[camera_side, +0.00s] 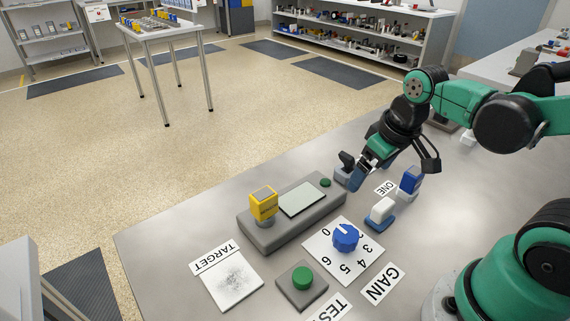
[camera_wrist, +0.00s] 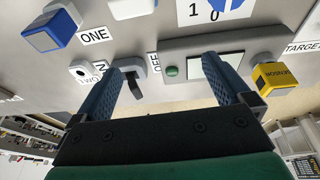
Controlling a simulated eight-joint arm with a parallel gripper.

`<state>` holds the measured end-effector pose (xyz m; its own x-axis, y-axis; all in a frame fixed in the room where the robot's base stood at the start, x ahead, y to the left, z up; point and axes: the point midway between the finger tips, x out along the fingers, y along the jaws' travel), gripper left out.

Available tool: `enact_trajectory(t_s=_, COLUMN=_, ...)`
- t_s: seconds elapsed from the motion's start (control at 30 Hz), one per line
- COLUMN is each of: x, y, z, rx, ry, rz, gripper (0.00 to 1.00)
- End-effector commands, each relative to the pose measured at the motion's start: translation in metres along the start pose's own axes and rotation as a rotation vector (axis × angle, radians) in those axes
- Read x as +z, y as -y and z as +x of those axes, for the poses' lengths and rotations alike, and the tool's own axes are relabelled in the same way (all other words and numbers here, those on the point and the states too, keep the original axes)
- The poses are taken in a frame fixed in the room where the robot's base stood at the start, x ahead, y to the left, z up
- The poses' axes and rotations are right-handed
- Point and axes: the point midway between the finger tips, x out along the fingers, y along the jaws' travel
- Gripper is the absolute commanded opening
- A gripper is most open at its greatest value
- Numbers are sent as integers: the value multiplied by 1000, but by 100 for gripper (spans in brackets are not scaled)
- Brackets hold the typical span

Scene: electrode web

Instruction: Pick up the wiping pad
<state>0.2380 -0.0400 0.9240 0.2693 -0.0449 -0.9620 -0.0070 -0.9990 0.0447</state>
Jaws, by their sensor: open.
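The wiping pad (camera_side: 381,211) looks like a small white block on a blue base. It lies on the grey table between the blue block and the numbered dial. In the wrist view, the pad (camera_wrist: 132,8) shows only in part, cut off by the top edge. My gripper (camera_side: 371,173) is open and empty, pointing down above the table behind the pad in the side view. In the wrist view, the blue fingers of my gripper (camera_wrist: 160,80) are spread apart, with nothing between them. The pad is outside the fingers and not touched.
A blue block (camera_side: 411,180) stands by the ONE label. A black-levered switch (camera_side: 345,162) is close beside my fingers. A grey console (camera_side: 285,226) carries a yellow block (camera_side: 263,203). The blue dial (camera_side: 345,237), green button (camera_side: 302,279) and TARGET card (camera_side: 233,279) are nearer the front.

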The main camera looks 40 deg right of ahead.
Motion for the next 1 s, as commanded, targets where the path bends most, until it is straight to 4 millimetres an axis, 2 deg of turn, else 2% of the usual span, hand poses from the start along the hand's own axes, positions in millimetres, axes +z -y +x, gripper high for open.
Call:
enact_trajectory(t_s=0.1, x=16, y=-15, z=13, rx=-14, ry=147, rz=4, gripper=97)
enact_trajectory(t_s=0.3, x=33, y=-24, z=22, rx=-44, ry=268, rz=0, gripper=97)
enact_trajectory(t_s=1.0, x=47, y=-22, z=71, rx=-43, ry=272, rz=-1, gripper=97)
